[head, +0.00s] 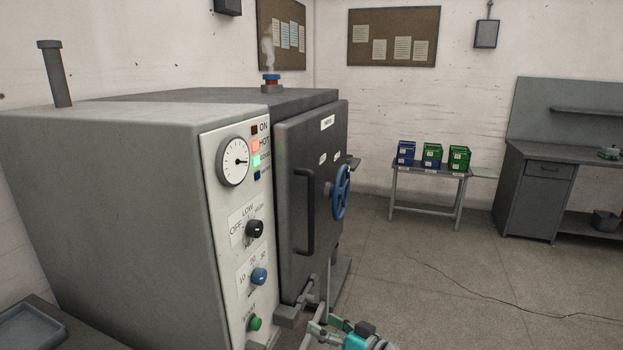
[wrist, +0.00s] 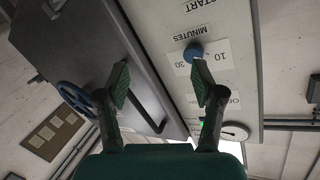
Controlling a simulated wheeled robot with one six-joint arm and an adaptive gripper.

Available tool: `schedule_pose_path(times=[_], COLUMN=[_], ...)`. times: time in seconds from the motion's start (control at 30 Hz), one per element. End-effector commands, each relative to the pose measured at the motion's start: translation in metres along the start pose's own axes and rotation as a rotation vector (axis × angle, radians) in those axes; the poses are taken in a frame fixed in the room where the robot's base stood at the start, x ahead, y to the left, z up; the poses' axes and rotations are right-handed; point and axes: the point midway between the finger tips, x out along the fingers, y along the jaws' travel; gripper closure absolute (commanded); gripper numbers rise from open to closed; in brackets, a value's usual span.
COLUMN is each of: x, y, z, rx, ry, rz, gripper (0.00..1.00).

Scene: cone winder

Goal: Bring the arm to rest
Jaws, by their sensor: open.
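My gripper (head: 322,328) is at the bottom edge of the head view, low in front of the grey machine and close to its door side. Much of my arm is cut off by the frame. In the wrist view my gripper (wrist: 160,84) has its two dark green fingers spread apart with nothing between them. That view is upside down and faces the machine's control panel (wrist: 235,65) and door (wrist: 75,50). The blue minutes knob (wrist: 193,52) shows beyond the right finger. I cannot tell how far the fingertips are from the panel.
The machine's door (head: 296,200) has a long bar handle (head: 305,210) and a blue handwheel (head: 341,192). The panel has a gauge (head: 234,160), a black knob (head: 254,229) and a green button (head: 255,323). Bins stand on a table (head: 430,172) at the back. Floor to the right is clear.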

Motion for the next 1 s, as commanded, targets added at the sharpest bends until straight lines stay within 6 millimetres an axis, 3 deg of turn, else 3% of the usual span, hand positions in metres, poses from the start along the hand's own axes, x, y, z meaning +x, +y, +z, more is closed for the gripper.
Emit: schedule_pose_path(times=[0.03,0.2,0.5,0.8,1.0], x=[-0.009,-0.044,-0.123,-0.215,-0.277], y=[0.003,0.013,0.008,-0.023,-0.055], z=[0.025,0.089,0.185,0.251,0.274], rx=[0.02,0.064,0.099,0.081,0.042], ry=[-0.004,-0.003,0.0,0.006,0.012], rz=[0.04,0.18,0.407,0.599,0.701], gripper=[0.32,0.32,0.32,0.32,0.32])
